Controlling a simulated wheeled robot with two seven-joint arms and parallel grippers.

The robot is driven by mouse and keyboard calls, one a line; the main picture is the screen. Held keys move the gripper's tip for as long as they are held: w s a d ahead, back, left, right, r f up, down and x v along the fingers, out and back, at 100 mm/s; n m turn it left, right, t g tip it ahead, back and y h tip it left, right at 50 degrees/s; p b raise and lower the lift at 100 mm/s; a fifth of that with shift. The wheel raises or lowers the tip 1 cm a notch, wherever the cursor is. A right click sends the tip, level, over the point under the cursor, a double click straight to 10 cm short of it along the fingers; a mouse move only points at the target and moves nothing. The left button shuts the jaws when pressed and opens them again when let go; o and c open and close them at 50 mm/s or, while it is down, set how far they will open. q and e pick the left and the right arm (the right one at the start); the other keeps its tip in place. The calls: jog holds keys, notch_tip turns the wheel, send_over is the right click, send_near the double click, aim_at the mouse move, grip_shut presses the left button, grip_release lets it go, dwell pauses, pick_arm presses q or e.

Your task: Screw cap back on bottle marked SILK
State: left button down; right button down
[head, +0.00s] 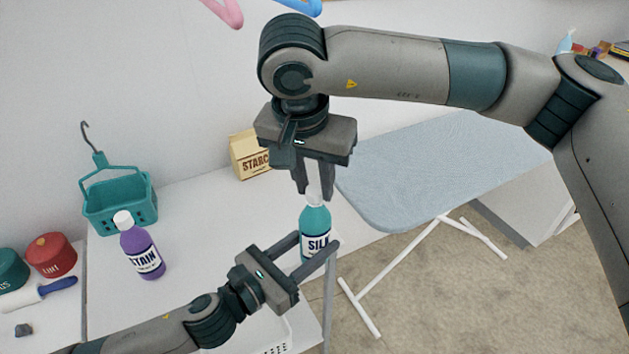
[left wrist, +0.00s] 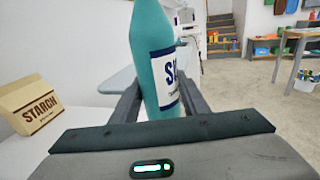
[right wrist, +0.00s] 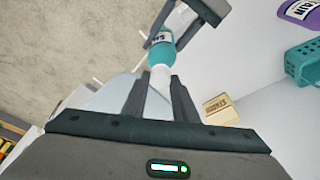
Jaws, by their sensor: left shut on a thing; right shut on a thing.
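The teal bottle (head: 315,222) marked SILK stands upright near the right edge of the white table in the head view. My left gripper (head: 316,246) is shut on its body from the left; the bottle also fills the middle of the left wrist view (left wrist: 152,60). My right gripper (head: 314,192) points down over the bottle's top and is shut on the white cap (head: 313,190). In the right wrist view the cap (right wrist: 160,79) is between the fingers, in line with the bottle (right wrist: 161,52). The fingers partly hide where cap and neck meet, so I cannot tell whether they are threaded.
A purple bottle (head: 140,248) with a white cap stands left on the table (head: 200,215). A teal basket (head: 120,205) is behind it. A STARCH box (head: 248,155) stands behind. A blue ironing board (head: 430,165) is at right. Red and teal tubs are far left.

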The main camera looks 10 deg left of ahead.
jog(key=c, duration=1.4)
grip_release()
jog(key=shift+r, duration=0.1)
jog(key=shift+r, duration=2.15)
jog(key=shift+o, duration=0.3)
jog(key=s+r, duration=0.2)
jog(key=shift+a+r+n, duration=0.2)
jog(key=shift+r+n, duration=0.2)
